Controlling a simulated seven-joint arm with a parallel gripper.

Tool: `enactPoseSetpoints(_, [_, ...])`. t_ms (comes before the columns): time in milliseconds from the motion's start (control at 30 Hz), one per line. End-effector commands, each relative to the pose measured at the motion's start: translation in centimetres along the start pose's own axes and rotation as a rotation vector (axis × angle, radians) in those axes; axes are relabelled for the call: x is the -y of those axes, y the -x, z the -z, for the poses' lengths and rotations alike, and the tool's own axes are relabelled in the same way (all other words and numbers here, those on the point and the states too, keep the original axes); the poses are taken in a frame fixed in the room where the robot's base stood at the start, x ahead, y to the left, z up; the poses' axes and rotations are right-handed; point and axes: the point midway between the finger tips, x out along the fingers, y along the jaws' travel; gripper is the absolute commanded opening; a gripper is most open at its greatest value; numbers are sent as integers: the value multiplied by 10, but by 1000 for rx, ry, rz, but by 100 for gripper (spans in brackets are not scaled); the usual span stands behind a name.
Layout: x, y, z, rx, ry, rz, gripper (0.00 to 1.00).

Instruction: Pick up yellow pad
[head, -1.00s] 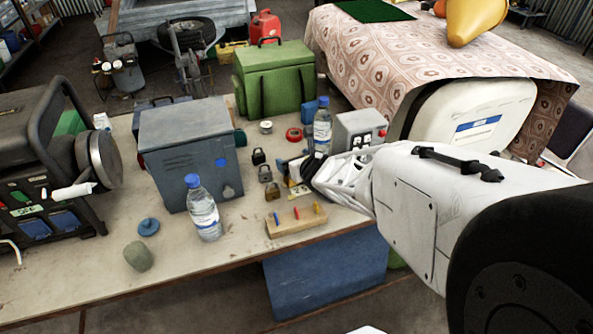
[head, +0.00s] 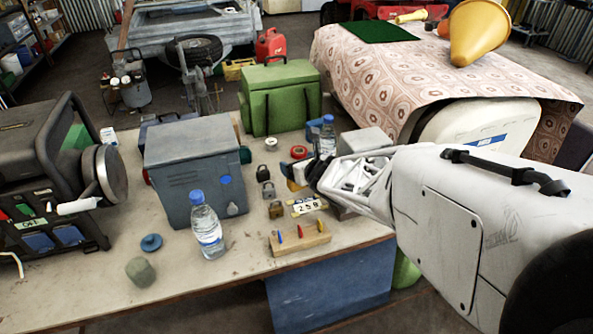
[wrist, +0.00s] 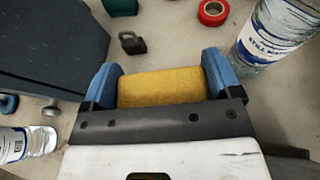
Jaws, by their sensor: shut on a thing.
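The yellow pad (wrist: 160,87) is a mustard-yellow block. In the wrist view it sits between the two blue fingers of my gripper (wrist: 162,80), which are shut on its two ends. In the head view my gripper (head: 296,178) is above the workbench, beside the far water bottle, and only a small bit of yellow shows at its tip. The arm hides part of the bench there.
A water bottle (head: 326,138) stands close by my gripper; another (head: 206,226) stands nearer, by the grey metal box (head: 195,165). Padlocks (head: 265,182), a red tape roll (head: 299,152), a number plate (head: 306,206) and a wooden peg block (head: 299,240) lie around.

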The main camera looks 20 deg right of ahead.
Motion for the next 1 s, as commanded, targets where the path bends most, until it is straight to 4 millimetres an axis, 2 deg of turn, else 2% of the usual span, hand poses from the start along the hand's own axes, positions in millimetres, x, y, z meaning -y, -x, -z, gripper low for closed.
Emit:
enactPoseSetpoints(600, [-3, 57, -138, 1, 2, 1, 62])
enactPoseSetpoints(800, [-4, 71, -172, 0, 1, 0, 62])
enactPoseSetpoints(1000, [-4, 80, -195, 0, 1, 0, 62])
